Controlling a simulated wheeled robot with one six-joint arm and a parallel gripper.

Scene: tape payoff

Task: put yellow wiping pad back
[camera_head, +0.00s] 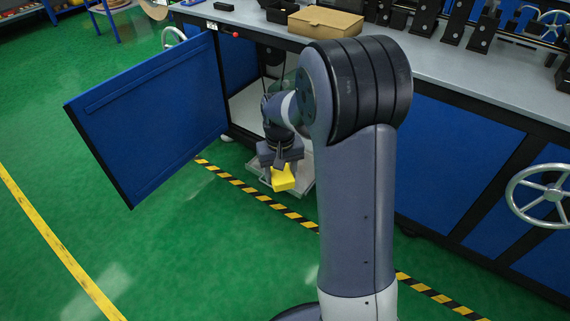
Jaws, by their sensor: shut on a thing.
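My gripper (282,166) is in front of the open cabinet, pointing down, shut on the yellow wiping pad (284,180). The pad hangs below the fingers. Behind and below it is a grey tray (307,184) that appears low at the cabinet opening. My arm hides part of the tray and much of the cabinet interior. I cannot tell whether the pad touches the tray.
The blue cabinet door (150,115) stands open to the left. The grey worktop (450,70) above holds a cardboard box (325,22) and several dark fixtures. A handwheel (540,195) juts out at the right. The green floor (190,250) at left is clear.

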